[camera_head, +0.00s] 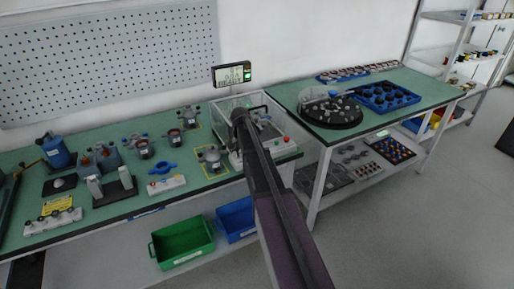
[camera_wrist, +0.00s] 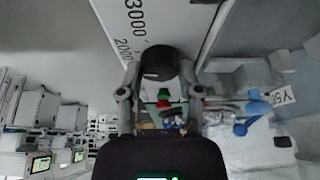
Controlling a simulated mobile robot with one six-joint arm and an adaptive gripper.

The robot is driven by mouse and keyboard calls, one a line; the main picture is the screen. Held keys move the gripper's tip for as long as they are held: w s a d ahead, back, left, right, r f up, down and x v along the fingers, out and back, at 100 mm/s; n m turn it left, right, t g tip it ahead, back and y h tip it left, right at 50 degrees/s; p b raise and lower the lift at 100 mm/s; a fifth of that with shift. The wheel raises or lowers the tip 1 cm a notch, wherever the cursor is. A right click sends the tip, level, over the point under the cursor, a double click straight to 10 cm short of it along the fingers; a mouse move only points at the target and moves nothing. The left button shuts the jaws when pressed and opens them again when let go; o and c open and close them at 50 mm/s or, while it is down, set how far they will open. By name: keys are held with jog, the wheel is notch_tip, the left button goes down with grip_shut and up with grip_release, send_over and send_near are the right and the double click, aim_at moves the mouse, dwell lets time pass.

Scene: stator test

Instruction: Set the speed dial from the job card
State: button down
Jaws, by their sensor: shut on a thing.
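The speed dial shows in the wrist view as a black knob (camera_wrist: 163,60) on a white panel (camera_wrist: 185,18) with printed marks; I can read 3000 and 2000. My gripper (camera_wrist: 160,72) has a finger on each side of the knob and is shut on it. The knob's pointer cannot be made out. In the head view my arm covers most of the dial, and my gripper (camera_head: 239,118) is at the clear-walled test box (camera_head: 278,118). No job card can be told for certain; a yellow card (camera_head: 58,205) lies at the left of the bench, its text unreadable.
A small display (camera_head: 232,74) with a green patch stands behind the box. Several stators and fixtures stand on the green bench (camera_head: 110,213) to the left. A green bin (camera_head: 182,243) and a blue bin (camera_head: 235,218) are below. Another table (camera_head: 420,82) stands right.

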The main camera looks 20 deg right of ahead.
jog(key=shift+a, duration=0.1)
dwell(0.3)
jog(key=shift+c, duration=1.3)
grip_release()
